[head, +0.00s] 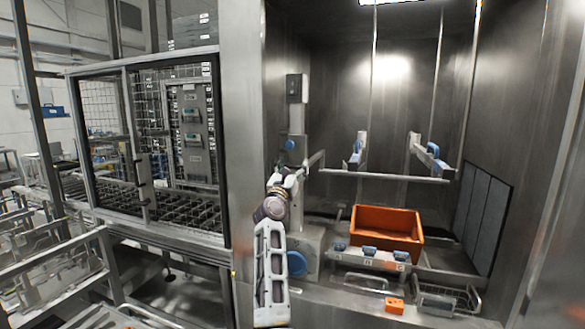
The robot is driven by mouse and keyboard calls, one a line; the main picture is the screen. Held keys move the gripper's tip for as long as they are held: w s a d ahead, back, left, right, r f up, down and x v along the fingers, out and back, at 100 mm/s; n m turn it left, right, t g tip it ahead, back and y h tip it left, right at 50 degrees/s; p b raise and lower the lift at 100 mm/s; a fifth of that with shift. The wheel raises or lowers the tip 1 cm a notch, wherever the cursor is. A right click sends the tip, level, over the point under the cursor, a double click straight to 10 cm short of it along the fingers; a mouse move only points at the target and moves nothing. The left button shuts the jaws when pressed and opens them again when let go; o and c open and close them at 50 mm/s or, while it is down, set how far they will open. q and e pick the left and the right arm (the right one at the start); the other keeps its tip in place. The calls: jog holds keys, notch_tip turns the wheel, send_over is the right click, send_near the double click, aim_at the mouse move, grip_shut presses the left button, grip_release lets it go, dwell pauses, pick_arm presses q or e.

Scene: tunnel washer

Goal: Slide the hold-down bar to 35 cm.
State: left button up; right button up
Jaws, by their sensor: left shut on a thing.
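The hold-down bar (385,176) is a thin pale horizontal rail inside the steel wash chamber, above an orange crate (386,212). Its left side arm (316,160) reaches back towards a grey upright post (297,128). My left gripper (303,172) is at the left end of the bar, in front of the post, and is shut on the bar's left end. The fingertips are small and partly hidden, so the exact grip is hard to see. No scale can be read. My right gripper is not in view.
Blue clamps (355,158) sit on arms at the back, one more (434,151) at the right. A ledge with blue knobs (369,251) and a small orange block (395,306) lie in front of the crate. A steel wall (241,150) stands left of my arm.

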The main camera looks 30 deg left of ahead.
pick_arm(q)
jog(key=shift+s+d+r, duration=0.1)
jog(key=shift+r, duration=0.35)
jog(key=o, duration=1.1)
jog(key=shift+o, duration=0.5)
jog(key=shift+d+f, duration=0.1)
jog(key=shift+f, duration=0.05)
jog(key=shift+f, duration=0.1)
jog(key=shift+f, duration=0.1)
jog(key=v, duration=0.7)
jog(key=shift+d, duration=0.1)
